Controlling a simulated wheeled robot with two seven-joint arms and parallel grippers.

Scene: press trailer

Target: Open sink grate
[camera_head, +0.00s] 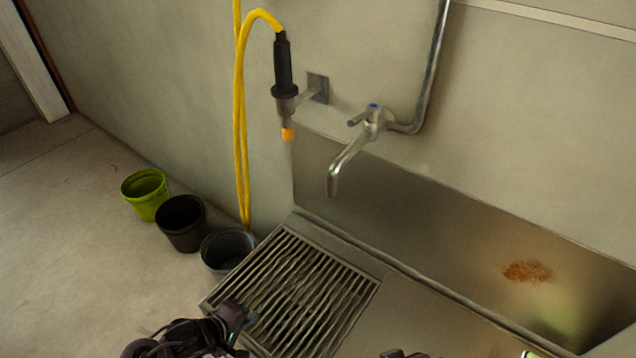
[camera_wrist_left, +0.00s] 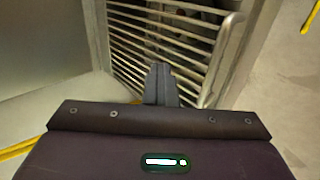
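The sink grate (camera_head: 352,284) is a metal frame with parallel bars, lying flat at the left end of the steel sink in the head view. Its bars and rim also fill the upper middle of the left wrist view (camera_wrist_left: 228,45). My left gripper (camera_head: 236,316) is at the grate's near left edge. In the left wrist view its fingers (camera_wrist_left: 161,74) are together in front of the bars; no bar is clearly seen between them. Of my right gripper, only a dark piece (camera_head: 400,354) shows at the bottom edge, so its fingers cannot be made out.
A tap (camera_head: 350,160) reaches over the sink (camera_head: 440,235). A sprayer (camera_head: 284,75) with a yellow hose (camera_head: 239,120) hangs on the wall. Green (camera_head: 146,196), black (camera_head: 181,223) and grey (camera_head: 226,250) pots stand on the floor left of the sink. The floor further left is clear.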

